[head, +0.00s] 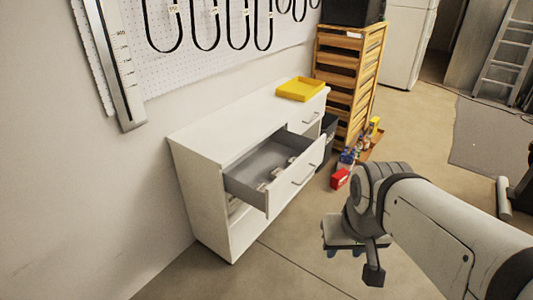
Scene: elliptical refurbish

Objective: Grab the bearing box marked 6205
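A white cabinet (215,143) stands against the wall with its upper left drawer (243,190) pulled open. Several small pale boxes (276,172) lie in the drawer near its front panel. Their markings are too small to read, so I cannot tell which one is marked 6205. My gripper (350,260) hangs in front of and to the right of the drawer, pointing down. Its fingers look apart, with nothing seen between them. It touches neither the drawer nor the boxes.
A yellow tray (300,89) sits on the cabinet top. A red box (340,179) and several colourful containers (348,158) stand on the floor right of the cabinet, by a wooden slatted unit (342,75). A ladder (507,50) leans at the back right. Floor before the cabinet is clear.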

